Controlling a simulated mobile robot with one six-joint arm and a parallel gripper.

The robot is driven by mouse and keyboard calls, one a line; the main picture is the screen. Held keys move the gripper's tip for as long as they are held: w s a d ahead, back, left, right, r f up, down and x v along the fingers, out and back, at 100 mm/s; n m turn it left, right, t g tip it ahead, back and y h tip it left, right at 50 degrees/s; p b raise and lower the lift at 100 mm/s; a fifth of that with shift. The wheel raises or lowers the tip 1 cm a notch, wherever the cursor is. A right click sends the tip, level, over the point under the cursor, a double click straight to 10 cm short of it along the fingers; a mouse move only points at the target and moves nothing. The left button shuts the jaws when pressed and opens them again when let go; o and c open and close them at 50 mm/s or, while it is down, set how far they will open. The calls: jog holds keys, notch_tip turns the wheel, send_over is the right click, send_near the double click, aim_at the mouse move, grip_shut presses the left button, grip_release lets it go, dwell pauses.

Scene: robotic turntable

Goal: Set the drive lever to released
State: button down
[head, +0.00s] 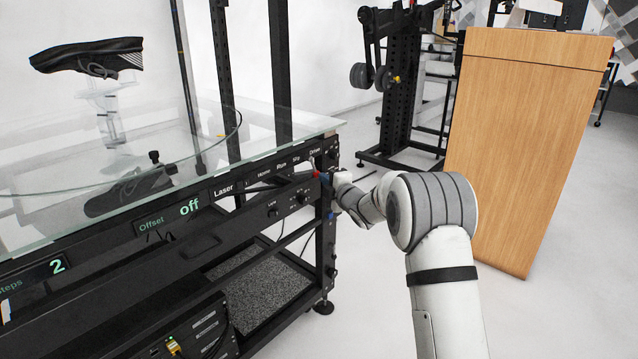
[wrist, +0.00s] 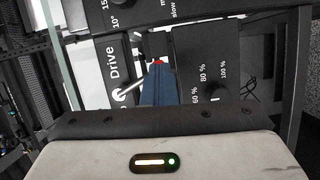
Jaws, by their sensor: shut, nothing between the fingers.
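The drive lever (wrist: 130,88) is a small bright metal toggle beside the "Drive" label on the black control panel (wrist: 103,62). In the wrist view it slants from its round base up and right towards my gripper. My gripper (wrist: 158,66) is shut and empty, its blue fingers with red tips just right of the lever. I cannot tell whether finger and lever touch. In the head view my gripper (head: 319,176) is at the right end of the turntable's front panel, near the "Drive" label, and the lever is too small to make out there.
A percent-marked panel (wrist: 200,65) lies close to the right of my fingers in the wrist view. A wooden cabinet (head: 530,130) stands right of my arm. Clear floor lies between.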

jog(key=shift+a+r, duration=0.45)
jog(key=shift+a, duration=0.1)
jog(key=shift+s, duration=0.1)
jog(key=shift+s+f+b, duration=0.35)
jog(key=shift+s+b, duration=0.1)
jog(key=shift+b, duration=0.2)
jog(key=a+v, duration=0.1)
jog(key=v, duration=1.1)
jog(key=shift+s+f+p, duration=0.3)
jog(key=shift+s+f, duration=0.15)
jog(key=shift+s, duration=0.1)
jog(key=shift+d, duration=0.15)
